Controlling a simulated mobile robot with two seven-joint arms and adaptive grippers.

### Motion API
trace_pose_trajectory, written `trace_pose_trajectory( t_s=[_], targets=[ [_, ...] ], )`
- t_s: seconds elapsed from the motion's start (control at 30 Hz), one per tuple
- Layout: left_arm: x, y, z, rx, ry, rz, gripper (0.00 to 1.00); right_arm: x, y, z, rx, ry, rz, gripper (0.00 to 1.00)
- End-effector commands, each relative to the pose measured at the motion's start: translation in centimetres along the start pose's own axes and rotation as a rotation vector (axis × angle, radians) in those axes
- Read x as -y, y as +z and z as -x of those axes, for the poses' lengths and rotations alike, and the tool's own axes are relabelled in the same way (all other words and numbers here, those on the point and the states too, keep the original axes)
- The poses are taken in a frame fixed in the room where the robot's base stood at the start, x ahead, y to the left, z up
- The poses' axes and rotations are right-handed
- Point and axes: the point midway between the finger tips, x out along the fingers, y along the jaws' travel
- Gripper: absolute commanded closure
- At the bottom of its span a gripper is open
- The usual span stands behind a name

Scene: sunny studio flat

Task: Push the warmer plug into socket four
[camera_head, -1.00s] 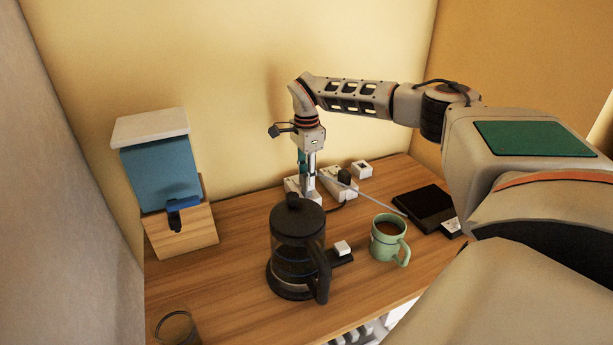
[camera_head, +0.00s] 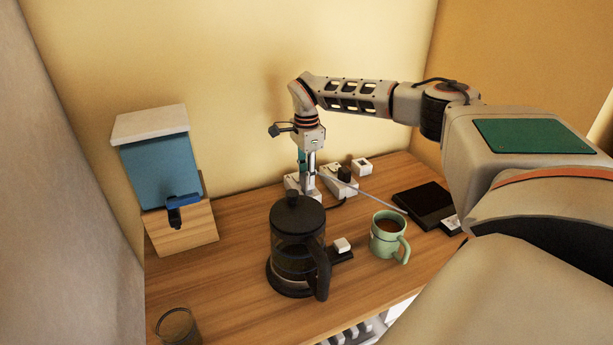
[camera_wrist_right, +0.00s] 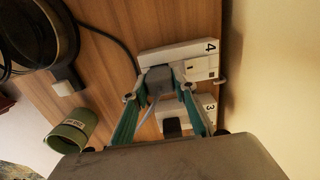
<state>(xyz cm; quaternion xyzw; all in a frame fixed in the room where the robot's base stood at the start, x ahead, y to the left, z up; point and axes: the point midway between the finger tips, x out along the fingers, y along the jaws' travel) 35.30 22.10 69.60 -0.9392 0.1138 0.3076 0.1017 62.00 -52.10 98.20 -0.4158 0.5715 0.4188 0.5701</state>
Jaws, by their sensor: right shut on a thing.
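My right gripper (camera_head: 308,190) points down at the back of the wooden counter, over the white socket strip (camera_head: 342,186). In the right wrist view the teal fingers (camera_wrist_right: 160,84) are shut on a grey plug (camera_wrist_right: 159,77) with a pale cable. The plug is at the left part of the socket block marked 4 (camera_wrist_right: 200,62) and covers its opening. I cannot tell whether the plug is seated or just above it. The block marked 3 (camera_wrist_right: 203,108) holds a dark plug (camera_wrist_right: 172,126). My left gripper is not in view.
A coffee press (camera_head: 296,245) and a green mug (camera_head: 388,238) stand in front of the strip. A black flat device (camera_head: 424,203) lies to the right. A blue dispenser (camera_head: 160,172) stands left, and a glass (camera_head: 177,326) is at the front left. The wall is close behind.

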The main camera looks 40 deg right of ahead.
Motion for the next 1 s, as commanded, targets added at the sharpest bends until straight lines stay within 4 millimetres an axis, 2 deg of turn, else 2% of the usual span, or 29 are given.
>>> trace_pose_trajectory(
  t_s=[1.0],
  targets=[
    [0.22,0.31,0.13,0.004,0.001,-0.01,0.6,0.04,0.03,-0.79,0.0,-0.001,0.0,0.93]
  ],
)
